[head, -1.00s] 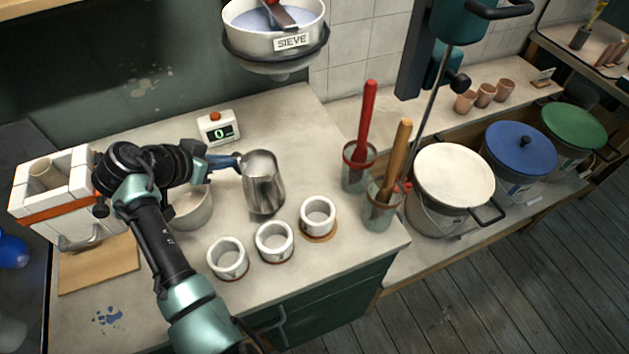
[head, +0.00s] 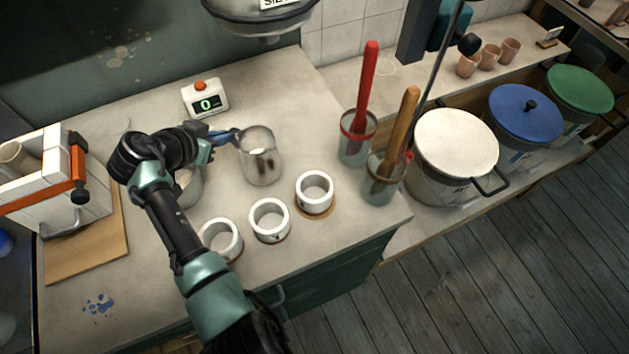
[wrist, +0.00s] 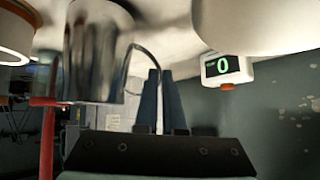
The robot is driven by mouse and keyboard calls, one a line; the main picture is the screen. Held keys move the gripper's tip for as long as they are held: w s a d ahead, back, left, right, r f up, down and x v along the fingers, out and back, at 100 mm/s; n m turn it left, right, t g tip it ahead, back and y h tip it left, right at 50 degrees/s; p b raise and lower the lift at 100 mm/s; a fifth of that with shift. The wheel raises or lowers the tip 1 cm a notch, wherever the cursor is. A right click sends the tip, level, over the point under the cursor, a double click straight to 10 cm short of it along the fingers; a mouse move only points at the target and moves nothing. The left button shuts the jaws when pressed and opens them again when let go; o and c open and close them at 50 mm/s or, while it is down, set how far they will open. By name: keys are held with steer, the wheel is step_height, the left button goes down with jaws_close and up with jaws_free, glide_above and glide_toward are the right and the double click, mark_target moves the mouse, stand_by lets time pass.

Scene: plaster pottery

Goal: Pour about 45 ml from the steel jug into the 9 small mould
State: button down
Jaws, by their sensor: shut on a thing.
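The steel jug (head: 260,157) is upright on or just above the counter, behind the moulds; I cannot tell whether it touches. My gripper (head: 226,137) is shut on its handle, to its left. In the wrist view the jug (wrist: 98,52) is at upper left, beside my blue fingers (wrist: 164,102). Three small white moulds stand in a row in front: left (head: 220,240), middle (head: 269,221) and right (head: 314,193). Their markings are too small to read, so I cannot tell which is 9. The jug's contents are unclear.
A scale display (head: 205,99) reads 0 behind the jug. A pale bowl (head: 189,188) is partly hidden by my arm. Two tool pots, rear (head: 355,146) and front (head: 382,181), stand to the right. The sieve (head: 262,18) hangs above.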

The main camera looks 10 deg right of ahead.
steer(key=r+p, duration=0.1)
steer(key=s+d+r+m+t+y+p, duration=0.1)
steer(key=p, duration=0.1)
steer(key=shift+s+d+r, duration=0.1)
steer(key=shift+d+r, duration=0.15)
steer(key=shift+r, duration=0.1)
steer(key=s+d+r+m+t+y+p, duration=0.3)
steer(key=s+d+r+m+t+y, duration=0.1)
steer(key=s+d+r+m+t, duration=0.1)
steer(key=shift+s+d+r+t+p, duration=0.45)
steer(key=shift+d+r+t, duration=0.35)
steer(key=shift+d+r, duration=0.45)
steer(key=shift+s+d+r+m+t+y+b, duration=0.4)
steer(key=shift+s+d+r+m+t+b, duration=0.4)
steer(key=shift+b, duration=0.45)
steer(key=shift+w+a+f, duration=0.1)
steer(key=shift+w+a, duration=0.15)
steer(key=shift+w, duration=0.05)
steer(key=shift+s+d+m+b, duration=0.2)
steer(key=shift+m+b, duration=0.1)
steer(key=shift+b, duration=0.15)
stand_by(0.7)
steer(key=shift+d+t+b, duration=0.1)
steer(key=shift+t+b, duration=0.2)
steer(key=shift+b, duration=0.5)
